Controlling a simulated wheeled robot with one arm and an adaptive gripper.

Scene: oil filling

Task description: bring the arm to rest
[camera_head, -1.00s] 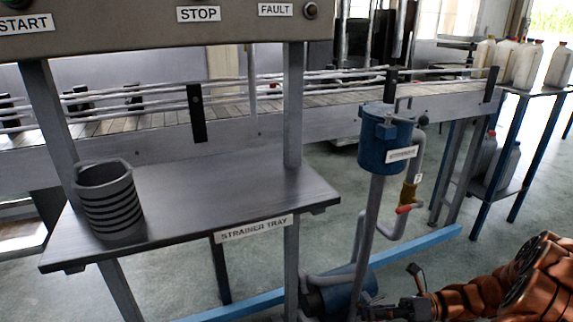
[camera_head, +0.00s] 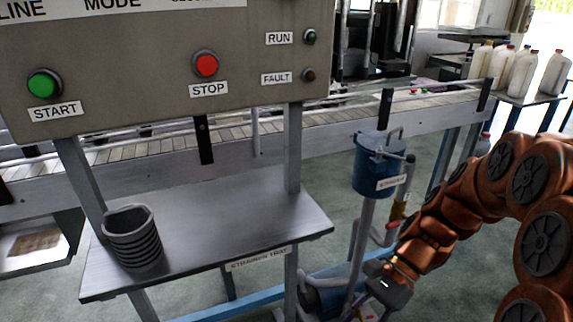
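My orange arm comes in from the right edge and is bent, its end reaching down and left. My gripper (camera_head: 368,308) is dark and small at the arm's end, low in the picture, in front of the lower pipework below the blue strainer housing. Its fingers are too small and dark to tell whether they are open or shut. I see nothing clearly held in it. I cannot tell whether it touches the pipes behind it.
A dark ribbed basket (camera_head: 133,238) stands on the strainer tray (camera_head: 215,215). The blue strainer housing (camera_head: 377,165) stands on a grey post. Above are the control panel (camera_head: 150,60) and, behind, a conveyor (camera_head: 330,135). White jugs (camera_head: 521,72) stand at the back right.

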